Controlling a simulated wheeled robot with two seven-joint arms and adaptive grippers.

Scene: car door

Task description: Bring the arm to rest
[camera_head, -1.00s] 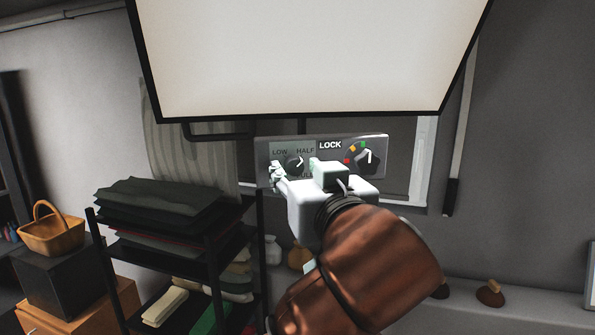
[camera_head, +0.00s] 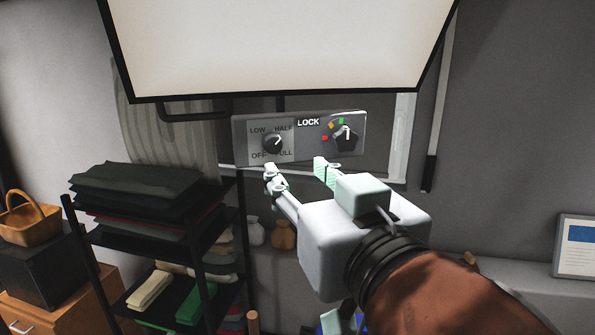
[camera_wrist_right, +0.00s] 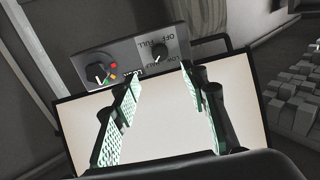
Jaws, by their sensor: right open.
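My right gripper (camera_head: 303,174) is open and empty, just below and in front of a grey control panel (camera_head: 299,133). The panel hangs under a large bright screen (camera_head: 280,45). It carries a left knob (camera_head: 272,141) among the words LOW, HALF, OFF and FULL, and a right knob (camera_head: 346,137) beside LOCK with coloured marks. The gripper's fingers are apart from both knobs. In the right wrist view the open fingers (camera_wrist_right: 160,110) frame the screen (camera_wrist_right: 155,125), with the panel (camera_wrist_right: 135,60) beyond them, upside down. My left gripper is not in view.
A black shelf rack (camera_head: 205,262) with folded dark cloths (camera_head: 135,190) stands at the left. A basket (camera_head: 30,222) sits on a dark box beside it. A framed sheet (camera_head: 577,247) stands at the far right. The space right of the panel looks clear.

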